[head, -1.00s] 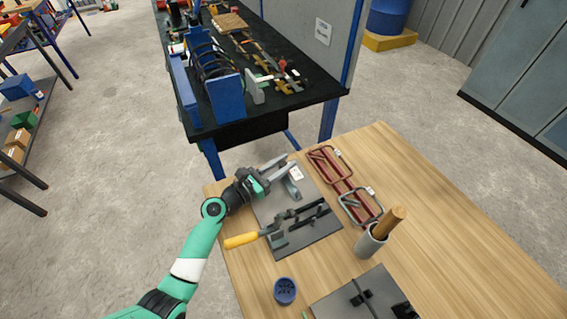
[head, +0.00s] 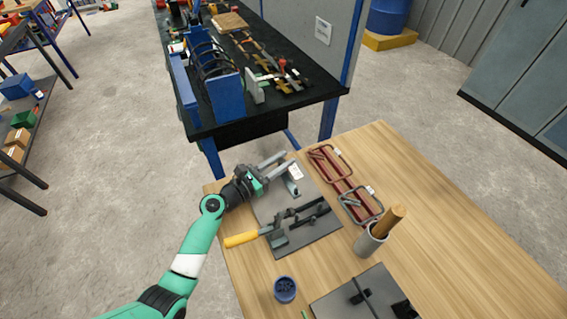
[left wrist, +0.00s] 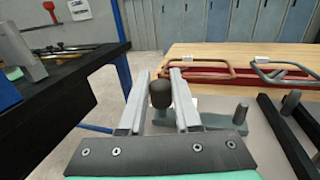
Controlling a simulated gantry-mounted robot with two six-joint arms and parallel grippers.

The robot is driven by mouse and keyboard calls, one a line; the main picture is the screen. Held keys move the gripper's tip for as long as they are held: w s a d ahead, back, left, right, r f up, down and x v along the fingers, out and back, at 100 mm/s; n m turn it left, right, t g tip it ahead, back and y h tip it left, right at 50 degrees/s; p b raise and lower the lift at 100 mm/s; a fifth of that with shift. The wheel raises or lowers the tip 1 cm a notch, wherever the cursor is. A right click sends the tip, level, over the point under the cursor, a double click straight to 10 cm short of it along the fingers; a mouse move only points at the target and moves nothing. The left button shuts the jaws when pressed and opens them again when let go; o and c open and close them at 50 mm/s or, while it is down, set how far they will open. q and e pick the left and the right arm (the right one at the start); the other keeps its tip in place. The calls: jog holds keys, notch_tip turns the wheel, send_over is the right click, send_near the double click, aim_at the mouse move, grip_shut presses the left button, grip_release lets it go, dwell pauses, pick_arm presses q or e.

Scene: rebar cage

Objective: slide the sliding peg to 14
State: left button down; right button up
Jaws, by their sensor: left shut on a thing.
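The sliding peg (left wrist: 161,93), a dark grey round-topped knob, stands upright between the two fingers of my left gripper (left wrist: 163,85) in the left wrist view. The gripper (head: 284,160) is shut on it. In the head view, the gripper is at the far left of the grey base plate (head: 318,232), and its fingers hide the peg. A white label (head: 297,171) is beside the fingers; its marks are too small to read, and I cannot make out a 14. My right gripper is not in view.
Red racks with wire loops (head: 350,187) lie to the right. A grey cup with a wooden handle (head: 370,241) and a blue cup (head: 285,289) stand nearer. The right of the wooden table is clear.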

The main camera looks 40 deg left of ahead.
pick_arm(q)
jog(key=shift+w+a, duration=0.25)
jog(key=shift+a, duration=0.45)
jog(key=c, duration=1)
grip_release()
jog(key=shift+d, duration=0.1)
jog(key=shift+c, duration=0.2)
jog(key=o, duration=0.4)
jog(key=s+p, duration=0.1)
jog(key=s, duration=0.2)
jog(key=s+p, duration=0.1)
jog(key=s, duration=0.3)
jog(key=s+a+p, duration=0.1)
jog(key=s, duration=0.2)
jog(key=shift+s, duration=0.25)
jog(key=shift+s+d, duration=0.1)
jog(key=shift+s, duration=0.55)
